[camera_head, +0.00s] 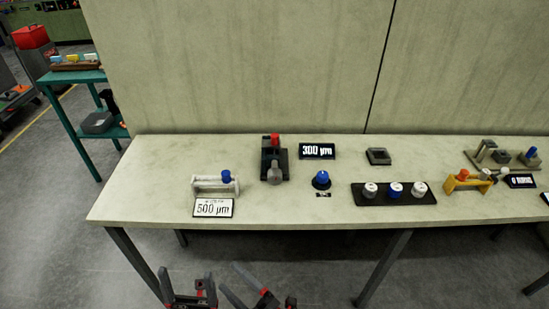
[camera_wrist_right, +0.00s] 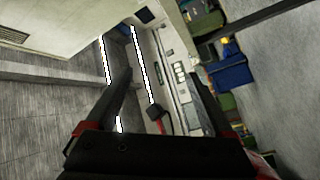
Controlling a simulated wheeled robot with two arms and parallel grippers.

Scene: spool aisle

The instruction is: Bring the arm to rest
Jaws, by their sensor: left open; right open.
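My left gripper (camera_head: 188,290) is at the bottom of the head view, open and empty, below the table's front edge. My right gripper (camera_head: 250,284) is just right of it, also low and in front of the table, open and tilted. In the right wrist view my right gripper's two dark fingers (camera_wrist_right: 162,100) stand wide apart with nothing between them. Both grippers are apart from the table (camera_head: 130,195) and its objects. Most of both arms is out of the head view.
The table holds a grey fixture (camera_head: 207,187) with a blue knob, a 500 µm sign (camera_head: 213,208), a dark red-topped device (camera_head: 273,162), a 300 µm sign (camera_head: 317,151), a blue knob (camera_head: 321,180), a black tray (camera_head: 419,199) and a yellow fixture (camera_head: 465,183). A teal shelf (camera_head: 66,116) stands left.

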